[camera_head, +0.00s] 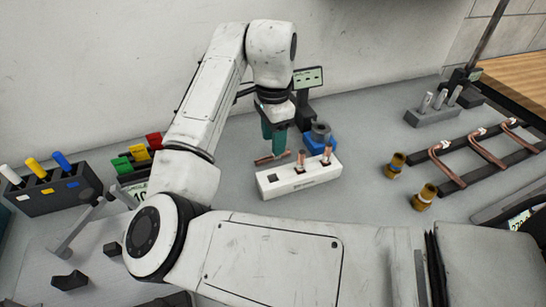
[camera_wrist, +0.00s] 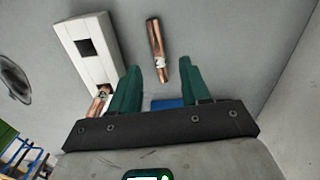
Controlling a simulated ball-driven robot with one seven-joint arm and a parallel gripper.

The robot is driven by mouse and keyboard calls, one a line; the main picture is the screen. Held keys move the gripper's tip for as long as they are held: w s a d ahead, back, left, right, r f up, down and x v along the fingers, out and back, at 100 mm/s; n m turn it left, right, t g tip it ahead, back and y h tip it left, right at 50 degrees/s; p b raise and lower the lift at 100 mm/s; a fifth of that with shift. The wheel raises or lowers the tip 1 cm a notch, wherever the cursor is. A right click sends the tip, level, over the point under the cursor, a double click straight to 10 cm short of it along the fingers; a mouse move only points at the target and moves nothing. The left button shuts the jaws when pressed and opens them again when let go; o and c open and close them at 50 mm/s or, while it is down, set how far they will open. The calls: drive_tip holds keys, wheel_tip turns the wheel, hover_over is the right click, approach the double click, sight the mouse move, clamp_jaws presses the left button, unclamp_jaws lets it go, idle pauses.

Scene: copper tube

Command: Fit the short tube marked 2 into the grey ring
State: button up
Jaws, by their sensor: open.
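A short copper tube (camera_head: 270,159) lies on the table behind the white block. It also shows in the wrist view (camera_wrist: 155,42), with a white label too small to read. My gripper (camera_head: 273,150) points down close to this tube. In the wrist view its green fingers (camera_wrist: 160,65) are apart and empty, with the tube beyond their tips. The grey ring (camera_head: 320,129) sits on a blue base (camera_head: 321,145), right of my gripper. The white block (camera_head: 298,184) holds two upright copper tubes (camera_head: 300,158); its left square hole is empty. I cannot read which tube is marked 2.
A dark display stand (camera_head: 308,88) rises behind the blue base. Brass fittings (camera_head: 395,165) and a dark rack of bent copper pipes (camera_head: 470,155) are at the right. A holder with coloured handles (camera_head: 45,195) stands at the left. Table left of the lying tube is clear.

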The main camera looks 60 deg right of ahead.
sight(273, 157)
wheel_tip(273, 157, down, 4)
drive_tip(key=shift+a+f, duration=0.1)
drive_tip(key=shift+a, duration=0.05)
drive_tip(key=shift+c, duration=0.2)
clamp_jaws()
idle(0.5)
